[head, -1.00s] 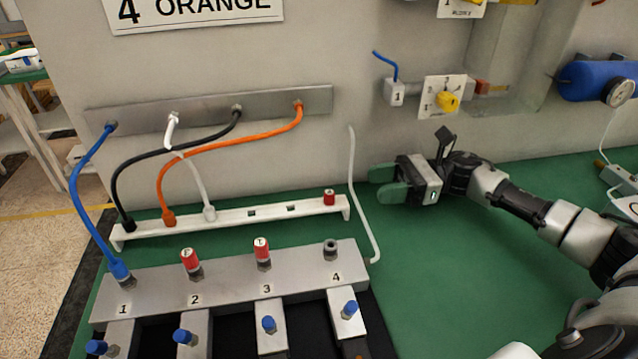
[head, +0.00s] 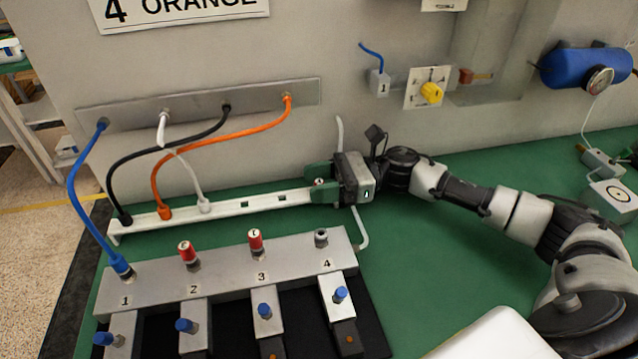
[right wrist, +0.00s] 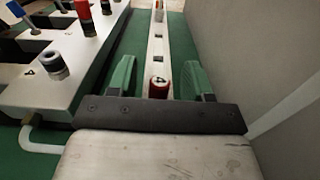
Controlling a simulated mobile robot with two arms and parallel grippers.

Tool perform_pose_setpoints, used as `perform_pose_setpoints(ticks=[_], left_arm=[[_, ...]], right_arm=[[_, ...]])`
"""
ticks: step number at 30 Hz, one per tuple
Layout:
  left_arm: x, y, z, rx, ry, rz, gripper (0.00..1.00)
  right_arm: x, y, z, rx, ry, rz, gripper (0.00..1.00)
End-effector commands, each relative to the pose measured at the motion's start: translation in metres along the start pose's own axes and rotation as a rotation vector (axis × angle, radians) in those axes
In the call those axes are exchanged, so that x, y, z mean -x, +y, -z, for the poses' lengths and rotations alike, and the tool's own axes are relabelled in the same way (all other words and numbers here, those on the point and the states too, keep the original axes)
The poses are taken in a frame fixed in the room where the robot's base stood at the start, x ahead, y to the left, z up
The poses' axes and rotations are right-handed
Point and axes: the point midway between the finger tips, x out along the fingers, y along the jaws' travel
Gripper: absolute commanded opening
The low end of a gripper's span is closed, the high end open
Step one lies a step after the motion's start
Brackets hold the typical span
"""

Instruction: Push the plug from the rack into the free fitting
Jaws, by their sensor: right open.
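The red plug (right wrist: 158,87) stands upright at the near end of the white rack (right wrist: 158,40) in the right wrist view. My right gripper (right wrist: 152,82) is open, with one green finger on each side of the plug and a visible gap to each. In the head view my right gripper (head: 320,184) is at the rack's right end and mostly hides the plug. The free fitting (head: 321,237), an empty grey socket by number 4, is on the manifold (head: 222,275) in front of the rack; it also shows in the right wrist view (right wrist: 53,64). My left gripper is not in view.
Fittings 2 and 3 hold red plugs (head: 187,250) (head: 255,240). A blue hose (head: 80,195) runs into fitting 1. Black, orange and white hoses end on the rack. A wall stands close behind.

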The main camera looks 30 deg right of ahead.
Motion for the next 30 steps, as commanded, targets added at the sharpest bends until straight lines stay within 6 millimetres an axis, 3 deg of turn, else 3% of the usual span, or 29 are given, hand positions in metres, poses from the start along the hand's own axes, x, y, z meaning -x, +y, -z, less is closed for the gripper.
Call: perform_pose_setpoints(ticks=[3, 13, 30], left_arm=[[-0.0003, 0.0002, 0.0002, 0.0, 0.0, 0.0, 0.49], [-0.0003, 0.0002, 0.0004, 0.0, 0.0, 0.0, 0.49], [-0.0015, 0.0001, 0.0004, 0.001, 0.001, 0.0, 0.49]], right_arm=[[0.0004, -0.0001, 0.0002, 0.0, 0.0, 0.0, 0.5], [0.0008, -0.0002, 0.0002, 0.0, 0.0, 0.001, 0.0], [0.001, -0.0003, -0.0072, 0.003, 0.0, 0.0, 0.0]])
